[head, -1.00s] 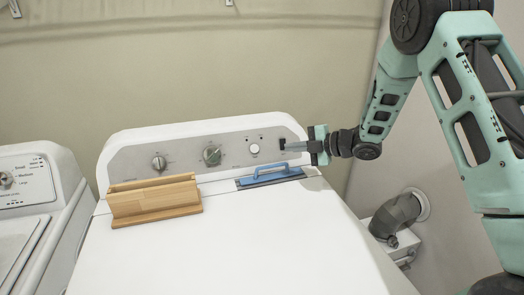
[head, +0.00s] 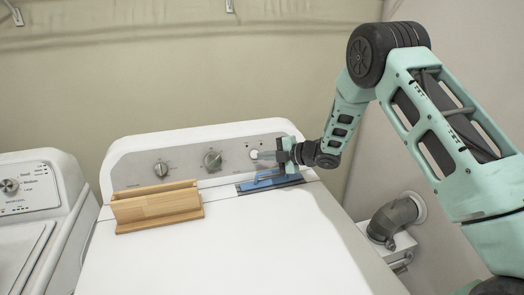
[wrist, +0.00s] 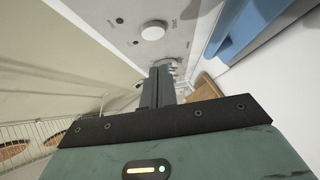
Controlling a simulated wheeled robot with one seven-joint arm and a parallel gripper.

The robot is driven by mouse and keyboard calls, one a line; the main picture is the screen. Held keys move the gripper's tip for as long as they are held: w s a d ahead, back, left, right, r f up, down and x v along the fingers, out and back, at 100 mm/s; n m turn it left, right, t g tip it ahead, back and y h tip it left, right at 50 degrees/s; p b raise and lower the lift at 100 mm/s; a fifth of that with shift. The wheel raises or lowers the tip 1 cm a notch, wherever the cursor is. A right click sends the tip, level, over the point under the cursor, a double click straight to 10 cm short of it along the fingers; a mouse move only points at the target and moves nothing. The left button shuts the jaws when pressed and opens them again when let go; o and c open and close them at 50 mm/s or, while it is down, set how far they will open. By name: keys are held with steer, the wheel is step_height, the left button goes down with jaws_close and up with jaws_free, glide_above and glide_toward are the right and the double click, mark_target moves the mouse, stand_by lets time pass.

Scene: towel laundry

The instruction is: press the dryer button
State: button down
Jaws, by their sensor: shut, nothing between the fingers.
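The dryer's white round button (head: 253,154) is on the right part of the grey control panel (head: 187,161). It also shows in the wrist view (wrist: 153,31), above my fingertips in that picture. My gripper (head: 260,155) is shut and empty. It reaches in from the right, and its fingertips overlap the button's right edge in the head view. In the wrist view the closed fingers (wrist: 163,70) point at the panel, beside the button rather than over it. I cannot tell whether they touch the panel.
A blue-handled tool (head: 270,182) lies on the dryer top just below my gripper. A wooden box (head: 157,208) stands farther left. Two knobs sit on the panel left of the button. A second machine (head: 27,195) stands at far left. The dryer's front top is clear.

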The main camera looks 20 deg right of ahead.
mark_target(252, 155)
steer(key=shift+w+f+p, duration=0.2)
steer(key=shift+w+f, duration=0.1)
steer(key=shift+w, duration=0.35)
steer(key=shift+w+f+p, duration=0.25)
steer(key=shift+w+f, duration=0.05)
steer(key=shift+w, duration=0.3)
steer(key=shift+w+f+p, duration=0.2)
steer(key=shift+w+f, duration=0.1)
steer(key=shift+w, duration=0.35)
